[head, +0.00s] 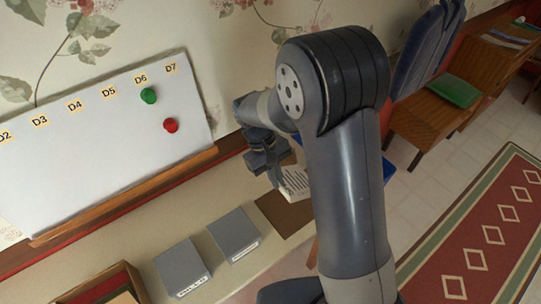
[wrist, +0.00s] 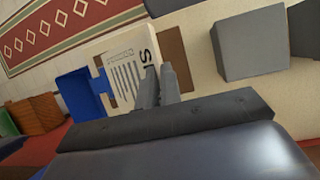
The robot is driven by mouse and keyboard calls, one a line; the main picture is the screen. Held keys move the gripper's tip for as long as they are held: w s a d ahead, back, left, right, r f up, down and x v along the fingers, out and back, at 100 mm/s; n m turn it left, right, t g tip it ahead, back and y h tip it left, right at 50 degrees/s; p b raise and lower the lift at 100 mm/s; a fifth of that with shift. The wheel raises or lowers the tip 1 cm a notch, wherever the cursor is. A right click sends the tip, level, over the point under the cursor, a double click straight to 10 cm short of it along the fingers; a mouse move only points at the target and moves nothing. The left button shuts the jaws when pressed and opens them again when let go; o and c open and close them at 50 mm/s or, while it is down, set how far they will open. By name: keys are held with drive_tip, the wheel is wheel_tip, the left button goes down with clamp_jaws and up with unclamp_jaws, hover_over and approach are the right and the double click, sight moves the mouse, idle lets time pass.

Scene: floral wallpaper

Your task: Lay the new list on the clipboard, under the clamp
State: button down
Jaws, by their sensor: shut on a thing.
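The new list, a white printed sheet (head: 295,181), is held in my gripper (head: 273,172), which is shut on its edge. In the wrist view the fingertips (wrist: 160,85) meet the edge of the sheet (wrist: 124,68), and its print faces the camera. A brown board (head: 284,213), which looks like the clipboard, lies on the ledge beneath the sheet. Part of it also shows beside the sheet in the wrist view (wrist: 172,48). The sheet covers part of the board.
Two grey boxes with labels (head: 180,266) (head: 235,235) stand left of the board. A white wall board (head: 80,150) carries a green (head: 149,95) and a red magnet (head: 171,125). A blue object (wrist: 80,95) is close beyond the sheet. My arm hides part of the ledge.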

drive_tip(key=shift+s+d+f, duration=0.1)
drive_tip(key=shift+d+f, duration=0.2)
drive_tip(key=shift+f, duration=0.1)
wheel_tip(320, 180, down, 12)
drive_tip(key=h+b, duration=0.1)
drive_tip(key=b, duration=0.4)
drive_tip(key=t+h+b, duration=0.1)
drive_tip(key=b, duration=0.5)
drive_tip(key=shift+d+r, duration=0.1)
drive_tip(key=shift+r, duration=0.15)
drive_tip(key=shift+s+a+f+m+t+h+b, duration=0.15)
drive_tip(key=shift+a+f+t+h+b, duration=0.15)
drive_tip(key=shift+f+h+b, duration=0.45)
drive_tip(key=shift+s+a+f+m+t+h+b, duration=0.2)
drive_tip(key=shift+f+t+b, duration=0.3)
drive_tip(key=shift+b, duration=0.45)
drive_tip(key=shift+w, duration=0.15)
drive_tip(key=c, duration=1.5)
unclamp_jaws()
drive_tip(key=v, duration=1)
drive_tip(key=shift+w+a+r, duration=0.1)
drive_tip(key=shift+a+r, duration=0.15)
drive_tip(key=shift+r, duration=0.05)
